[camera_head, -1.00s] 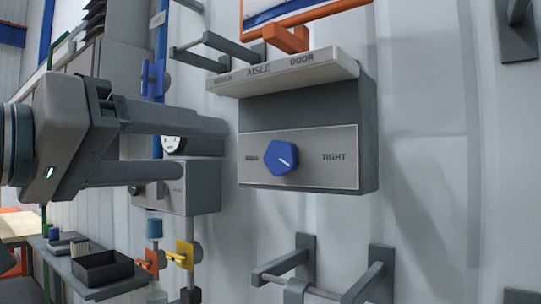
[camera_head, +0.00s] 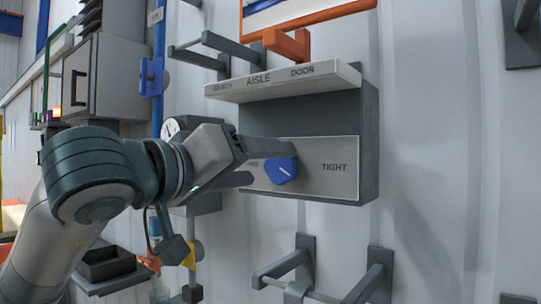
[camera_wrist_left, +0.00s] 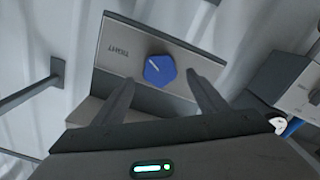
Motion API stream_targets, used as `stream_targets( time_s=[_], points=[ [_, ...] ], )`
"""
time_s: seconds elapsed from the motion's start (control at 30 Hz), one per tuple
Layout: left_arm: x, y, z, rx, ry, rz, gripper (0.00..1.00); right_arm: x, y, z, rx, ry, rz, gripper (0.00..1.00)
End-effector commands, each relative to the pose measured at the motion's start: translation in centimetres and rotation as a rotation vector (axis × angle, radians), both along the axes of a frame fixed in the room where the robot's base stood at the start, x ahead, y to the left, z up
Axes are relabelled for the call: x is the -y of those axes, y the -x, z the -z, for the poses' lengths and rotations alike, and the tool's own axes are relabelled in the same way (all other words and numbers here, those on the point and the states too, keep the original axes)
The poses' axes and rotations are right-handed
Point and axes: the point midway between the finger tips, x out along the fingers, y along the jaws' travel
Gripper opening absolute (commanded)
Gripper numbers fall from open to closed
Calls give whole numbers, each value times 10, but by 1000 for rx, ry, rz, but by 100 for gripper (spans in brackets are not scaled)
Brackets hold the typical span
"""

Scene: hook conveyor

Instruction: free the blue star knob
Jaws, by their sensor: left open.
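The blue star knob (camera_head: 281,170) sits on the light front plate (camera_head: 335,168) of a grey box on the wall. Its white pointer line slants down and right, towards the TIGHT side. The left-hand label is mostly covered by my left gripper. My left gripper (camera_head: 268,166) reaches in from the left in front of the plate, its jaws open. In the left wrist view the knob (camera_wrist_left: 159,70) shows between the two spread fingertips (camera_wrist_left: 160,78), with a gap on each side. I see no grip on it. My right gripper is not in view.
A ledge (camera_head: 285,82) marked AISLE and DOOR juts out above the plate. An orange hook (camera_head: 290,45) and grey pegs (camera_head: 205,50) stand above it. More grey pegs (camera_head: 285,268) jut out below.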

Motion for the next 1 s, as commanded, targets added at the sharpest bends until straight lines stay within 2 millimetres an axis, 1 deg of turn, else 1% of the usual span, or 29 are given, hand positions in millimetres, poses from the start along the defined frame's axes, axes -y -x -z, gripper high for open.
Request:
stream_targets(
  time_s=[0.03,0.1,0.27,0.63,0.67,0.7,0.77,0.8,0.83,1.0],
  points=[
    [5,-6,-1,-3,1,2,66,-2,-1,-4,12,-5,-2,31],
    [10,-13,-1,-3,1,2,66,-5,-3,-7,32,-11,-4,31],
    [17,-23,-1,-2,0,2,66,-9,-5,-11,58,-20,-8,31],
    [19,-26,0,0,0,1,66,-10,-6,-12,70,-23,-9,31],
    [19,-26,0,0,0,1,64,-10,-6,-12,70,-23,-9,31],
    [19,-26,0,0,0,1,55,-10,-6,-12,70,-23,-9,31],
    [19,-26,0,0,0,1,40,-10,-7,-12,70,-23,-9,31],
    [19,-26,0,0,0,1,31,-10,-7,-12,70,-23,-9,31],
    [19,-26,0,0,0,1,26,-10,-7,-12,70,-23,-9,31],
    [19,-26,0,0,1,1,26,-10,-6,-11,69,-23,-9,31]
  ],
)
